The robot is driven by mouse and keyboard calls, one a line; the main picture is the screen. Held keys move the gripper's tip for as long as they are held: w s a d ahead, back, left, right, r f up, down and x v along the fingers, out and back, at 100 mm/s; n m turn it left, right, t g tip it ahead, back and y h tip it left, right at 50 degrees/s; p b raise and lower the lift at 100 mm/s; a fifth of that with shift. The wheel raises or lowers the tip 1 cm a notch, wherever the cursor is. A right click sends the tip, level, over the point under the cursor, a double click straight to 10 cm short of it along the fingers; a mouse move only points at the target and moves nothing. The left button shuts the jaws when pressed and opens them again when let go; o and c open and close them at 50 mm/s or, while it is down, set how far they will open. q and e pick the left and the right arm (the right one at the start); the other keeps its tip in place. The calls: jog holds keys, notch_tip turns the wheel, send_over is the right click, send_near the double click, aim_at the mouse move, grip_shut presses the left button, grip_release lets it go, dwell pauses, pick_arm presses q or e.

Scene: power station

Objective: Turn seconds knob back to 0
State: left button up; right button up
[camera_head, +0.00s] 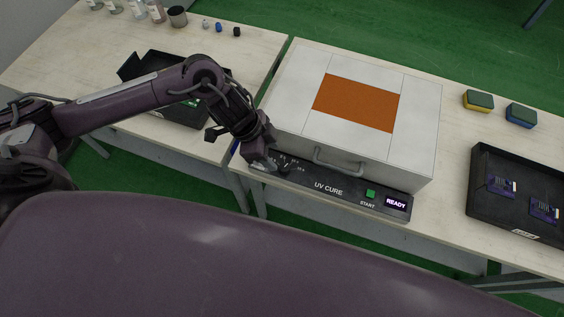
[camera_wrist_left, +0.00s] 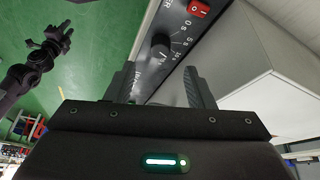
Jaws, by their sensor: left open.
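The UV cure unit's black front panel (camera_head: 328,187) faces me, and my left gripper (camera_head: 262,162) is at its left end. In the left wrist view, a dark knob (camera_wrist_left: 160,48) with a light mark stands beside a printed number scale. My left gripper (camera_wrist_left: 161,84) is open there, its two fingers apart, with the knob seen beyond the gap between them. I see no contact. I cannot read the knob's setting. A dark arm end (camera_wrist_left: 50,48), probably my right gripper, shows at the left of that view; its jaws are unclear.
A red switch (camera_wrist_left: 199,9) sits on the panel near the knob. The unit's handle (camera_head: 338,166), green start button (camera_head: 370,194) and READY display (camera_head: 396,203) lie to the right of my left gripper. A black tray (camera_head: 487,205) stands farther right.

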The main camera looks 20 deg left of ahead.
aim_at(284, 167)
pick_arm(q)
jog(key=x, duration=0.7)
jog(key=shift+w+d+f, duration=0.1)
jog(key=shift+d+f, duration=0.05)
jog(key=shift+d, duration=0.05)
jog(key=shift+c, duration=0.2)
jog(key=c, duration=1)
